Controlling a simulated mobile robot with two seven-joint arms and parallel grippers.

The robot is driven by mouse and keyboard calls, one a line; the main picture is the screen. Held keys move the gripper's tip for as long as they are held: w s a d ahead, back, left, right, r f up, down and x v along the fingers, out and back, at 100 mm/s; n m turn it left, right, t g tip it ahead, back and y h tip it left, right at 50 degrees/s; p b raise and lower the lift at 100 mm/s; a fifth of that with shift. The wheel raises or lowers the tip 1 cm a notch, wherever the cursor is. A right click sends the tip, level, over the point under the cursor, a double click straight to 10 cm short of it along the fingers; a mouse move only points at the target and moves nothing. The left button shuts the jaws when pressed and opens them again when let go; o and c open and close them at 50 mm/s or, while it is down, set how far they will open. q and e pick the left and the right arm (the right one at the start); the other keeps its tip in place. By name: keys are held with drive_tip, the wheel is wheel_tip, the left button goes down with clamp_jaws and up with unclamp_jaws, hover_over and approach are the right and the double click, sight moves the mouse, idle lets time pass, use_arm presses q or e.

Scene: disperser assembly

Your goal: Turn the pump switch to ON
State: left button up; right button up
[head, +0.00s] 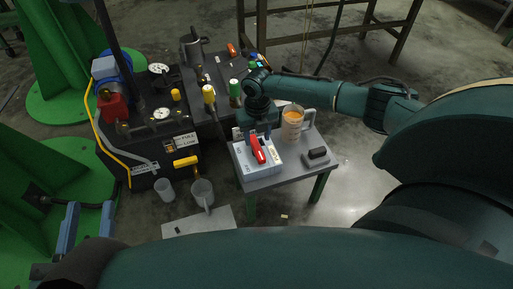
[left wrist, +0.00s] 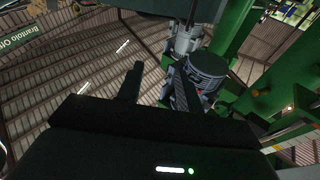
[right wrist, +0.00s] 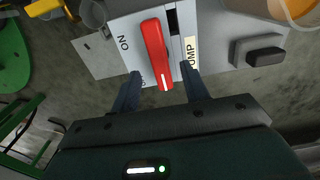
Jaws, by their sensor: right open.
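The pump switch is a red lever (head: 258,150) on a pale box (head: 243,166) on the small grey table. In the right wrist view the red lever (right wrist: 153,45) has a white line on its near end. An ON label (right wrist: 124,43) lies left of it, with a partly hidden label below, and a PUMP label (right wrist: 190,51) lies right. My right gripper (right wrist: 160,72) is open, fingers apart on either side of the lever's near end; contact cannot be told. My left gripper (head: 90,212) is open and empty at the lower left, also in the left wrist view (left wrist: 158,76).
A beaker of orange liquid (head: 292,127) and a dark block (head: 317,155) share the small table (head: 282,174). A black machine (head: 160,142) with gauges and hoses stands left. Two clear beakers (head: 203,192) are near the floor. Green columns (head: 60,55) bound the left.

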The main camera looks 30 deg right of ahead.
sight(257, 144)
wheel_tip(257, 144, down, 4)
drive_tip(key=shift+f+b, duration=0.1)
drive_tip(key=shift+b, duration=0.55)
drive_tip(key=shift+c, duration=0.3)
drive_tip(key=c, duration=0.9)
